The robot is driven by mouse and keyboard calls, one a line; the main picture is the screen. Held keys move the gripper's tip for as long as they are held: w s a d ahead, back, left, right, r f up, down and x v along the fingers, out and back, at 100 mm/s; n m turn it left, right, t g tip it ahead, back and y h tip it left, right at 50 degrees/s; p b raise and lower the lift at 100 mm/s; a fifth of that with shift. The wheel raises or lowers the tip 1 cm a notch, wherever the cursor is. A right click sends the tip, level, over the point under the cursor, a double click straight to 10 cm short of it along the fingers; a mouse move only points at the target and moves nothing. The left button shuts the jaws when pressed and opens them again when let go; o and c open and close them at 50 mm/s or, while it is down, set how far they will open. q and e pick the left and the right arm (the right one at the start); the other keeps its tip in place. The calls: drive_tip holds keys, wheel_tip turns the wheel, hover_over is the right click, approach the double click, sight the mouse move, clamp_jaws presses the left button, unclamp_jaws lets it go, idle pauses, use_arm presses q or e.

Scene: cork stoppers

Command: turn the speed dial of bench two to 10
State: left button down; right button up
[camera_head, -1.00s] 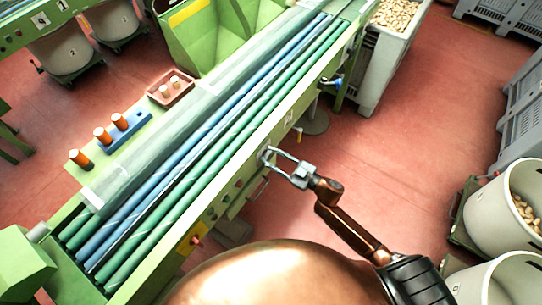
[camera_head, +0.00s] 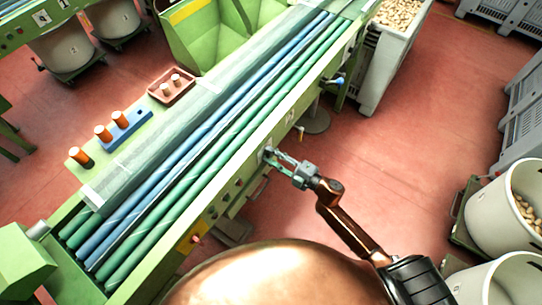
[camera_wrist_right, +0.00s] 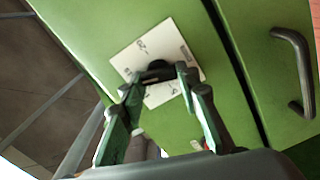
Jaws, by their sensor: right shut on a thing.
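The speed dial (camera_wrist_right: 153,70) is a black knob on a white square scale plate (camera_wrist_right: 130,58) on the green front of the bench. In the right wrist view my right gripper (camera_wrist_right: 158,80) is shut on the dial, one finger on each side. The plate's markings are small and partly hidden by the fingers, so I cannot read the setting. In the head view my right gripper (camera_head: 272,156) reaches the side of the green bench (camera_head: 262,138), and the dial is hardly visible there. My left gripper is not in view.
A dark bar handle (camera_wrist_right: 295,70) is right of the dial. Blue and green rollers (camera_head: 165,180) run along the bench top. White bins of corks (camera_head: 490,205) stand at right. Red floor beside the bench is open.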

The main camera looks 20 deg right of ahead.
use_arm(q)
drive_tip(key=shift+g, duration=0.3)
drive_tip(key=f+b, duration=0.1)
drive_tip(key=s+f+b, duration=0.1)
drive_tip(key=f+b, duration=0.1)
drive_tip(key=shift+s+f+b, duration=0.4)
use_arm(e)
drive_tip(key=n, duration=0.6)
drive_tip(key=f+n, duration=0.1)
drive_tip(key=n, duration=0.2)
drive_tip(key=shift+s, duration=0.1)
drive_tip(key=shift+n, duration=0.3)
drive_tip(key=o, duration=0.8)
drive_tip(key=shift+r, duration=0.1)
drive_tip(key=o, duration=0.4)
drive_tip(key=shift+r, duration=0.1)
drive_tip(key=shift+c, duration=0.2)
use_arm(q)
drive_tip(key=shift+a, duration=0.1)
use_arm(e)
drive_tip(key=v, duration=1.2)
